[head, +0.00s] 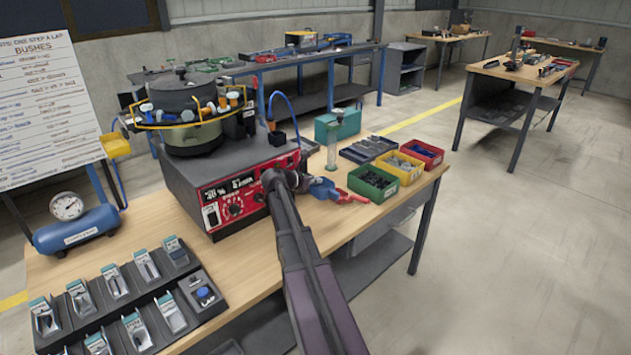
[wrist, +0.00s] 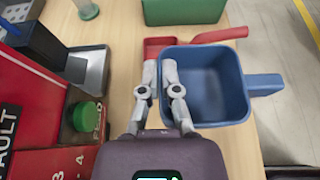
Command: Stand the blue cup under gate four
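The blue cup (wrist: 208,88) is square and open-topped, with its handle pointing right in the wrist view. In the head view it shows as a small blue shape (head: 323,189) just right of my gripper (head: 301,183). In the wrist view my gripper (wrist: 159,68) has its fingers close together at the cup's left wall, one on each side of it. Whether the cup touches the table is hidden. Part of a "3 - 4" marking shows on the red front panel (wrist: 25,105). I cannot make out gate four itself.
The green bin (head: 372,183), yellow bin (head: 400,167) and red bin (head: 423,152) stand to the right.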

